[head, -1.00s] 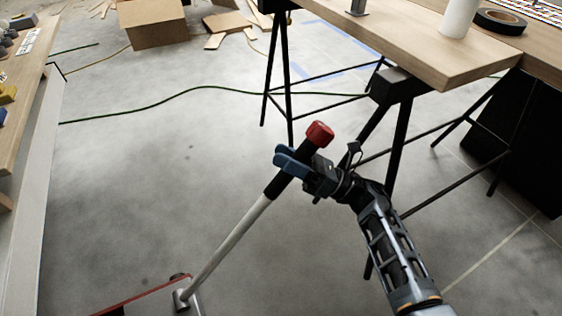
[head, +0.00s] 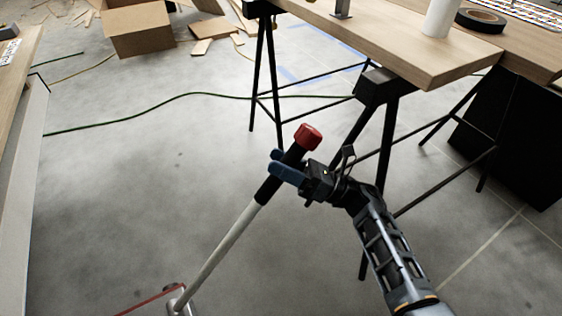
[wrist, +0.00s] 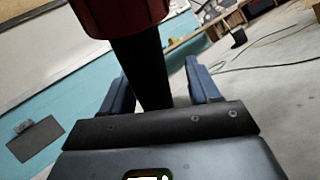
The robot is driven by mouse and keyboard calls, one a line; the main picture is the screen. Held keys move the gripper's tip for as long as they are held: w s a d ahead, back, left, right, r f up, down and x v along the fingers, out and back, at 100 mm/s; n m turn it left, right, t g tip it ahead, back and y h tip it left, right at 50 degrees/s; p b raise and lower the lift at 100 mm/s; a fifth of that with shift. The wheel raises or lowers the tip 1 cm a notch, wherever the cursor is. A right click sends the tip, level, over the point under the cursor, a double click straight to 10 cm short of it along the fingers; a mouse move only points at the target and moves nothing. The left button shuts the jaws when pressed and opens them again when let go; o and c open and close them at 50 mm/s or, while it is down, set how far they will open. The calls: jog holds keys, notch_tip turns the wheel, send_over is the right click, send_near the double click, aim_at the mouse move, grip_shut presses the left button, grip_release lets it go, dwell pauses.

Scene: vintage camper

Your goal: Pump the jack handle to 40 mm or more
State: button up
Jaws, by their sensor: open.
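The jack handle (head: 222,240) is a pale pole with a black grip and a red cap (head: 308,137). It leans up and to the right from the red jack (head: 150,300) at the bottom edge, where most of the jack is cut off. My gripper (head: 279,169) is open, with its blue fingers around the black grip just below the cap. In the wrist view the black grip (wrist: 141,70) stands between the two fingers (wrist: 160,95), nearer the left one, with a gap on the right. The red cap (wrist: 120,12) is above.
A wooden workbench (head: 400,45) on black trestles stands at the right, its legs close behind my arm. A green cable (head: 130,118) crosses the floor. A cardboard box (head: 137,27) lies at the back. The concrete floor left of the handle is clear.

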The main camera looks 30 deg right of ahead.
jog(key=v, duration=0.7)
jog(key=shift+d, duration=0.2)
jog(key=shift+s+f, duration=0.1)
jog(key=shift+s, duration=0.05)
jog(key=s+a+r+n+h, duration=0.25)
jog(key=s+n+h, duration=0.25)
jog(key=s+n, duration=0.6)
jog(key=s+a+r+n+g+h, duration=0.15)
jog(key=s+r+n+h, duration=0.35)
jog(key=s+n, duration=0.55)
jog(key=s+a+r+n+t+h, duration=0.1)
jog(key=s+a+r+n+h, duration=0.15)
jog(key=s+n+h, duration=0.6)
notch_tip(320, 180, up, 22)
jog(key=s+n+y+p, duration=0.2)
jog(key=p, duration=2)
jog(key=shift+a+g, duration=0.15)
jog(key=shift+g, duration=0.3)
